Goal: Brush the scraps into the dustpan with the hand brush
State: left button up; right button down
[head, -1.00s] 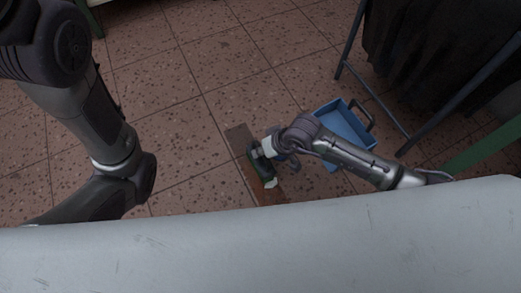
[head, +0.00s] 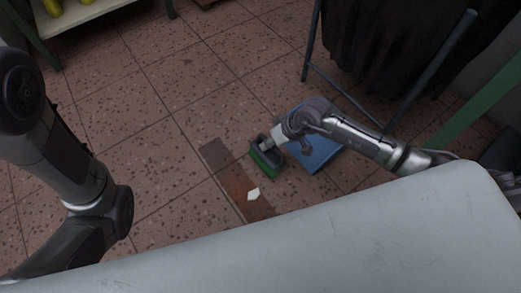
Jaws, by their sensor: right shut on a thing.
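My right gripper (head: 267,146) is shut on the hand brush (head: 266,162), which has a dark top and a green lower part. The brush is low over the floor, between the brown strip and the dustpan. The blue dustpan (head: 318,158) lies on the floor just right of the brush, partly hidden under my right arm. A pale, angular scrap (head: 254,194) lies on the brown strip, below and left of the brush. I cannot tell whether scraps lie under the brush or in the pan. My left arm shows at the left, but its gripper is out of view.
The brown strip (head: 226,171) lies flat on the tiled floor (head: 150,120). A pale grey surface (head: 350,240) fills the front. A blue-grey stand with dark cloth (head: 375,45) stands behind the dustpan. A green-framed shelf (head: 75,15) is at top left. The floor left of the strip is clear.

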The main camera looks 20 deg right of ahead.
jog(key=shift+w+d+b, duration=0.2)
jog(key=shift+d, duration=0.3)
jog(key=shift+w+d+b, duration=0.2)
jog(key=shift+d, duration=0.3)
jog(key=a+r+p, duration=0.1)
jog(key=r+p, duration=0.1)
jog(key=r, duration=0.1)
jog(key=s+a+r+p, duration=0.1)
jog(key=p, duration=0.1)
jog(key=shift+a+r, duration=0.3)
jog(key=shift+a, duration=0.05)
jog(key=shift+s+a+r+p, duration=0.15)
jog(key=shift+a+r+p, duration=0.3)
jog(key=shift+r, duration=0.15)
jog(key=shift+s+a+r+p, duration=0.15)
jog(key=shift+a+r+p, duration=0.15)
jog(key=shift+r+p, duration=0.2)
jog(key=shift+r, duration=0.1)
